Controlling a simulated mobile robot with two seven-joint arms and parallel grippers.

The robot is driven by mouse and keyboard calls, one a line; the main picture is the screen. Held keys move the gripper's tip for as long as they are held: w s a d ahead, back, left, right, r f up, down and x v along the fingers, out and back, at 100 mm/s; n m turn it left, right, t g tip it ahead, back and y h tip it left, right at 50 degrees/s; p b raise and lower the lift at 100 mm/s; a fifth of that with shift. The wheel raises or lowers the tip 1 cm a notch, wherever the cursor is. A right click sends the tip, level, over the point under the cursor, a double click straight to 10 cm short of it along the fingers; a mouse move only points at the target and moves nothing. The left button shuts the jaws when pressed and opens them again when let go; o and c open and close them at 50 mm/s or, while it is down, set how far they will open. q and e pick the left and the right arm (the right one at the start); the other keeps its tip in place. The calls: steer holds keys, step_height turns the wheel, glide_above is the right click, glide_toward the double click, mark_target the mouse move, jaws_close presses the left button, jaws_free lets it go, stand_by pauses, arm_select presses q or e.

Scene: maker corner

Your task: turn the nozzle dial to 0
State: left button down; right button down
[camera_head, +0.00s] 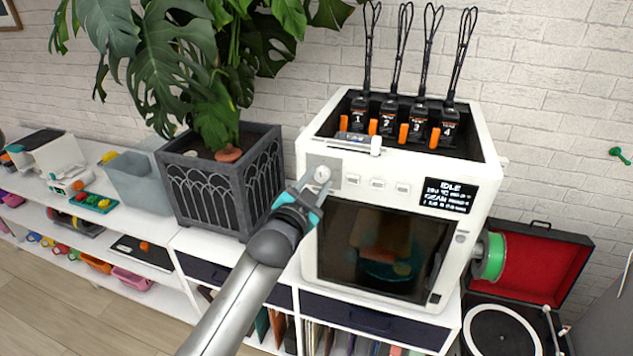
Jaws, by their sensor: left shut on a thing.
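The white 3D printer (402,172) stands on the white cabinet in the middle of the head view. The nozzle dial (322,174) is a small pale knob on a grey plate at the upper left of its front. My left gripper (312,188) reaches up from below and is shut on the dial. Its fingers partly cover the dial, and I cannot read any marks or the setting. The printer's screen (447,195) reads IDLE with smaller lines under it. My right gripper is not in view.
A plant in a dark grey planter (218,187) stands close to the left of the printer. A green spool (491,256) sticks out on its right side, near an open red record player (541,262). Small white buttons (378,184) sit right of the dial.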

arm_select(q)
steer(key=shift+c, duration=2.4)
jaws_free()
steer(key=v, duration=1.5)
steer(key=shift+s, duration=0.1)
